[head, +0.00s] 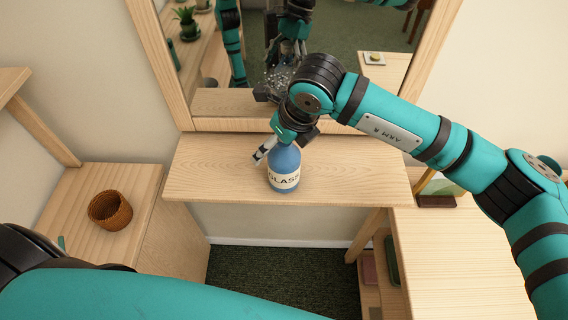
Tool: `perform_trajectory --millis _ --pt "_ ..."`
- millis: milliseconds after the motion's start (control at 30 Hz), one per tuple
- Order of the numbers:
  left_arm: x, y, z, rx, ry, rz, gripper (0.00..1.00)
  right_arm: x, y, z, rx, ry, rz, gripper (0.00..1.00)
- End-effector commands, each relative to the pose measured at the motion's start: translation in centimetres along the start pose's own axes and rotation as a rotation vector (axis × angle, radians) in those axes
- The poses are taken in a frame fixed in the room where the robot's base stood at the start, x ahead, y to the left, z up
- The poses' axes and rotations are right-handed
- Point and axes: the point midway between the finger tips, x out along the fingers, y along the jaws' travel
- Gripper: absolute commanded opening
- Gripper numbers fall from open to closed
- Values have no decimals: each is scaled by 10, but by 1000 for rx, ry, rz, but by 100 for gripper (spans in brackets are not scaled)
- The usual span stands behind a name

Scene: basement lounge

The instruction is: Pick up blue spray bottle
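The blue spray bottle (285,166), with a white label reading "GLASS", a teal head and a pale nozzle pointing left, stands upright on the wooden shelf (215,165) below the mirror. My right gripper (287,114) is at the bottle's head, reaching in from above and behind. Its dark fingers look spread, one on the upper left and one on the lower right, with the head between them. Whether they touch it is hidden. My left arm crosses the bottom of the head view; its gripper is out of view.
A wood-framed mirror (160,65) stands right behind the shelf and reflects my arms. A woven brown basket (110,210) sits on a wooden cabinet at left. A wooden table (450,265) is at right. The shelf is clear on both sides of the bottle.

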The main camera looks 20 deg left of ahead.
Motion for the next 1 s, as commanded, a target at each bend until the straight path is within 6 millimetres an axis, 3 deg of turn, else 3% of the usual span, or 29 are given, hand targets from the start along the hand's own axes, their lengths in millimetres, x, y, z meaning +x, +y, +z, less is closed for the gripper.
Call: perform_trajectory --millis 167,833,1000 --pt "1 0 2 1 -4 -1 0 0 0 0 0 0 0 93" --pt "1 -1 -2 1 3 -1 0 0 1 0 0 0 1 5" --pt "0 -1 -2 0 4 -1 0 -1 1 1 -1 -3 1 3"
